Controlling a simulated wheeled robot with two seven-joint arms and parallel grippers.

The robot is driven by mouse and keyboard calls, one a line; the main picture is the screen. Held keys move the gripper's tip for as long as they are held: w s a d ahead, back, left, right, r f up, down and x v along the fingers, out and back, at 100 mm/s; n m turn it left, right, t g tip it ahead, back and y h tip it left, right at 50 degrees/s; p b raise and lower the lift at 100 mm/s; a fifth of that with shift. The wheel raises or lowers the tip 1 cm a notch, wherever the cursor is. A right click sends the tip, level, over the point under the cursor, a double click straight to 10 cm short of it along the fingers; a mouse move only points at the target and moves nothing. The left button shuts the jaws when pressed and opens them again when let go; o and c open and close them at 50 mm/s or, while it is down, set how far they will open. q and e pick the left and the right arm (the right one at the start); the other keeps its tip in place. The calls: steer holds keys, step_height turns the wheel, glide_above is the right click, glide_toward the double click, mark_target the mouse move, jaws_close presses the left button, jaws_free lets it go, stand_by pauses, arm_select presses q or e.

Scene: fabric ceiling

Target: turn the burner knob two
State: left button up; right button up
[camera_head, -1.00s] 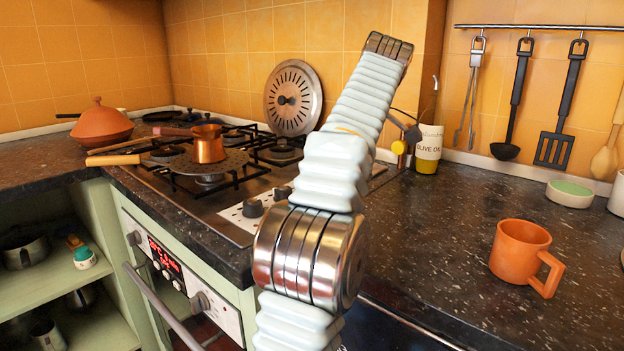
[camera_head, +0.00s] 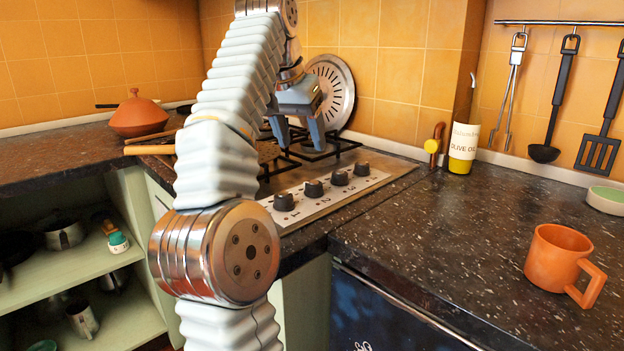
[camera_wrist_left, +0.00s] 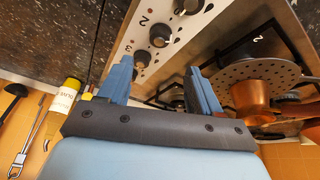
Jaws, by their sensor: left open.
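Burner knob two (camera_head: 313,188) is a dark round knob, second from the left on the pale control panel (camera_head: 322,203) at the front of the hob. It also shows in the left wrist view (camera_wrist_left: 160,36), by a printed "2". My left gripper (camera_head: 300,138) is open and empty, with fingers pointing down above the burner grates, behind the knob row and clear of it. In the left wrist view the gripper's two blue fingers (camera_wrist_left: 158,68) stand apart, with knob two beyond their tips. My right gripper is not in view.
Other knobs flank knob two, such as the leftmost one (camera_head: 283,201). A copper pot (camera_wrist_left: 255,98) stands on a perforated disc on the hob. An olive oil bottle (camera_head: 463,142) stands right of the hob. An orange mug (camera_head: 558,258) is on the right counter, with free room around it.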

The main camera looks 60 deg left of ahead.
mark_target(314, 182)
arm_select(q)
steer(key=x, duration=1.1)
steer(key=shift+f, duration=0.1)
steer(key=c, duration=1)
steer(key=n, duration=0.2)
steer(key=n+g+y, duration=0.1)
steer(key=n, duration=0.1)
steer(key=shift+w+d+n, duration=0.15)
steer(key=shift+n, duration=0.15)
steer(key=shift+c, duration=0.2)
steer(key=o, duration=1)
steer(key=shift+o, duration=0.2)
